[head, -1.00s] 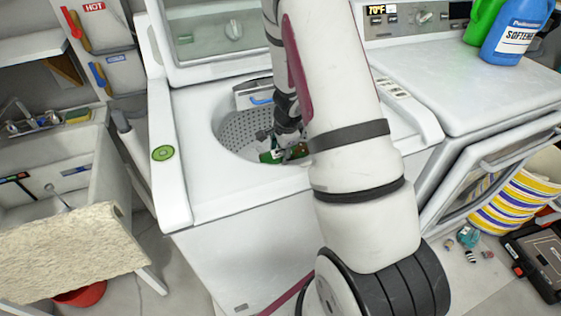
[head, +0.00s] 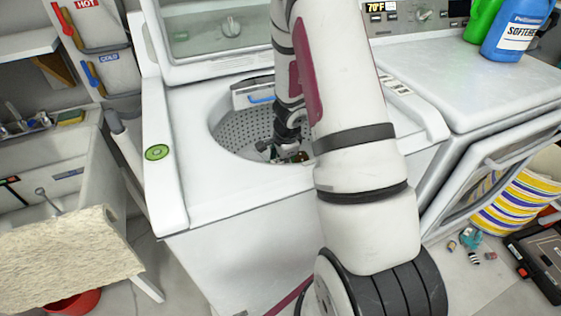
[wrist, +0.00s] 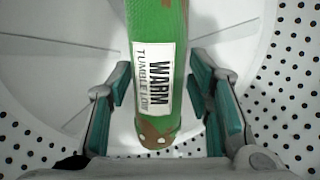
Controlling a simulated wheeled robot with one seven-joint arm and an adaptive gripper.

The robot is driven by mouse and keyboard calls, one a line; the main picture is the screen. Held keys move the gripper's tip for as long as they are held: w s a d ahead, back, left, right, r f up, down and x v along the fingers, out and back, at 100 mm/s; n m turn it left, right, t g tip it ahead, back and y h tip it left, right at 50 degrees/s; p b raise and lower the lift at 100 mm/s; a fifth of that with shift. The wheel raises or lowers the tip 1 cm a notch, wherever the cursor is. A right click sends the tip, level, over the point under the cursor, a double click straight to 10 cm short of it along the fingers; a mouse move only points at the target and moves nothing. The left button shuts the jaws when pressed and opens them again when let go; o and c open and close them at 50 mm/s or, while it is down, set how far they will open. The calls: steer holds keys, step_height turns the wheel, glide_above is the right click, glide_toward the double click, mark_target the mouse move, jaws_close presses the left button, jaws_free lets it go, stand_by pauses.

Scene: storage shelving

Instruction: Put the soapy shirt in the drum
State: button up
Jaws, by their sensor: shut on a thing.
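The shirt (wrist: 155,110) is a green, narrow bundle with a brown end and a white label reading WARM, TUMBLE LOW. My gripper (wrist: 163,85) is shut on it, with a teal-padded finger on each side. In the head view my gripper (head: 284,150) is down inside the open washer drum (head: 235,130), and only a small part of the shirt shows beside it. In the wrist view the drum's dotted wall (wrist: 290,100) and pale floor surround the shirt. I cannot tell whether the shirt touches the floor. No suds are clear.
The washer (head: 230,195) has its lid (head: 215,45) raised behind the drum. A dryer (head: 470,90) with an open door stands to the right, with a softener bottle (head: 517,32) on top. A sink (head: 60,165) is at left. My arm hides the drum's right side.

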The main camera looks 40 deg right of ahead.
steer(key=shift+f+b, duration=0.25)
steer(key=shift+b, duration=0.15)
steer(key=o, duration=1.2)
steer(key=shift+o, duration=0.2)
steer(key=shift+r, duration=0.1)
